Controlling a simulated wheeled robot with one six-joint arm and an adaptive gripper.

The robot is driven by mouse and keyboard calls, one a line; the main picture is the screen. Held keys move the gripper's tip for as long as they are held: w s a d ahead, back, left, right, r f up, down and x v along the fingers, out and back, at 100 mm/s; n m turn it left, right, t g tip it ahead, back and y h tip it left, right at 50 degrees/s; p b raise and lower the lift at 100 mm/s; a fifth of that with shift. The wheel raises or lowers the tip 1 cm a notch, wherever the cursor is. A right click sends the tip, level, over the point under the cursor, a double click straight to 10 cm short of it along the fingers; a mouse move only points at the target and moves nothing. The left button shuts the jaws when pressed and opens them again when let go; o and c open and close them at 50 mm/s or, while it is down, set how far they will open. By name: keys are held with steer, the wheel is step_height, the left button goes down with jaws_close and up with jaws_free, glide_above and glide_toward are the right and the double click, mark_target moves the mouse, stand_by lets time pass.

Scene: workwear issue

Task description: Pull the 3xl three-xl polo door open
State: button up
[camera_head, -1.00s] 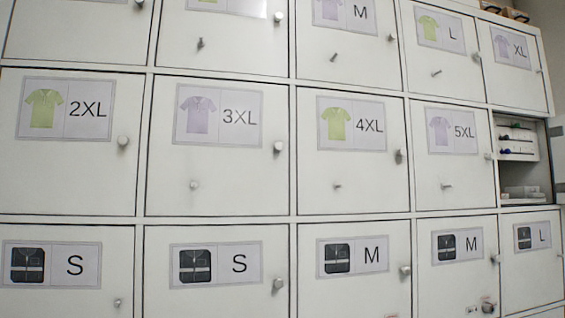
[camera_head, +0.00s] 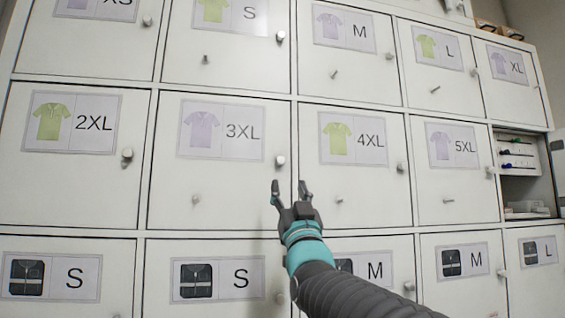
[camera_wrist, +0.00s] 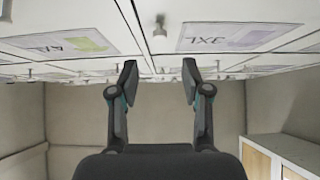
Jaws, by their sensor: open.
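The 3XL polo door (camera_head: 220,190) is a white locker door in the middle row, with a lilac polo label, and it is closed. Its round knob (camera_head: 280,160) is at the door's right edge, beside the label. My gripper (camera_head: 289,186) is open and empty, with its fingertips just below that knob in the head view. In the wrist view, the fingers (camera_wrist: 160,72) are spread, and a knob (camera_wrist: 159,28) shows beyond and above the gap between them, next to the 3XL label (camera_wrist: 238,37). I see no contact with the knob.
The 4XL door (camera_head: 355,190) is closed to the right, and the 2XL door (camera_head: 70,180) is closed to the left, each with its own knob. An open compartment (camera_head: 520,180) with contents is at the far right. A wooden-fronted cabinet (camera_wrist: 285,155) stands at lower right in the wrist view.

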mark_target(281, 162)
steer(key=p+x, duration=0.3)
steer(key=x, duration=0.7)
steer(key=shift+w+r, duration=0.15)
jaws_close()
